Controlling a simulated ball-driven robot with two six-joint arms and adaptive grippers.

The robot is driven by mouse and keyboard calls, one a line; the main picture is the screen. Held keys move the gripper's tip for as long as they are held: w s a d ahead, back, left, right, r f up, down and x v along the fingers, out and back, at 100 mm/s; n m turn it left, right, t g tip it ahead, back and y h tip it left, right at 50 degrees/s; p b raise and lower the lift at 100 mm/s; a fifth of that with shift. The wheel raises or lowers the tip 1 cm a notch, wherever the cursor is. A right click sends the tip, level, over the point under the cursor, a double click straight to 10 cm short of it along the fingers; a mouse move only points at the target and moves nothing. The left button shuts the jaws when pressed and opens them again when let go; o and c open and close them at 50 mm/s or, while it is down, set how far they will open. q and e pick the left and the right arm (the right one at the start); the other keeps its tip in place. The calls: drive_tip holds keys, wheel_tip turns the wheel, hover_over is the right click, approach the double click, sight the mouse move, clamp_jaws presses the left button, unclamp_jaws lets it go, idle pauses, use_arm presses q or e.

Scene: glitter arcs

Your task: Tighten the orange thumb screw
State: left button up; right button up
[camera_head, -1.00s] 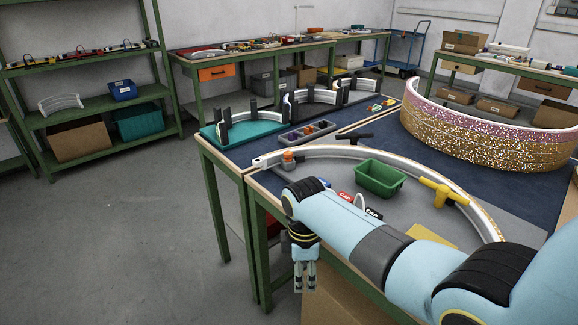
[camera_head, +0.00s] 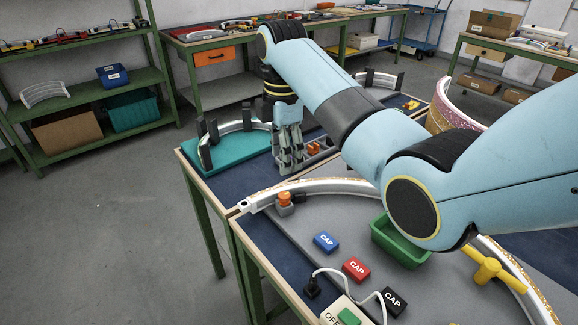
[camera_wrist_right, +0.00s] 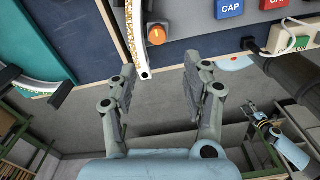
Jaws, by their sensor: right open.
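The orange thumb screw (camera_head: 284,198) stands near the left end of the curved white arc (camera_head: 335,184) in the head view. In the right wrist view the screw (camera_wrist_right: 157,34) shows its round slotted top beside the arc's end. My right gripper (camera_head: 289,168) points down just beyond the screw in the head view, apart from it. In the right wrist view this gripper (camera_wrist_right: 159,75) is open and empty, with the screw beyond its fingertips. What looks like my left gripper (camera_wrist_right: 252,110) is small at the right of that view; its jaws are unclear.
A teal fixture board (camera_head: 235,152) with another arc lies behind. A green bin (camera_head: 385,243), a yellow clamp (camera_head: 487,268), blue (camera_head: 326,241), red (camera_head: 356,268) and black (camera_head: 394,301) CAP blocks and a cabled switch box (camera_head: 345,313) occupy the grey mat.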

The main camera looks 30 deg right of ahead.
hover_over(285, 195)
wheel_tip(285, 195, down, 6)
drive_tip(key=shift+a+r, duration=0.1)
wheel_tip(285, 195, down, 5)
drive_tip(key=shift+w+r+b, duration=0.1)
drive_tip(key=shift+r+b, duration=0.1)
drive_tip(key=shift+b, duration=0.25)
drive_tip(key=shift+c, duration=1.5)
clamp_jaws()
use_arm(q)
drive_tip(key=s, duration=0.1)
drive_tip(key=s+f, duration=0.1)
drive_tip(key=shift+s+a, duration=0.3)
drive_tip(key=shift+r, duration=0.1)
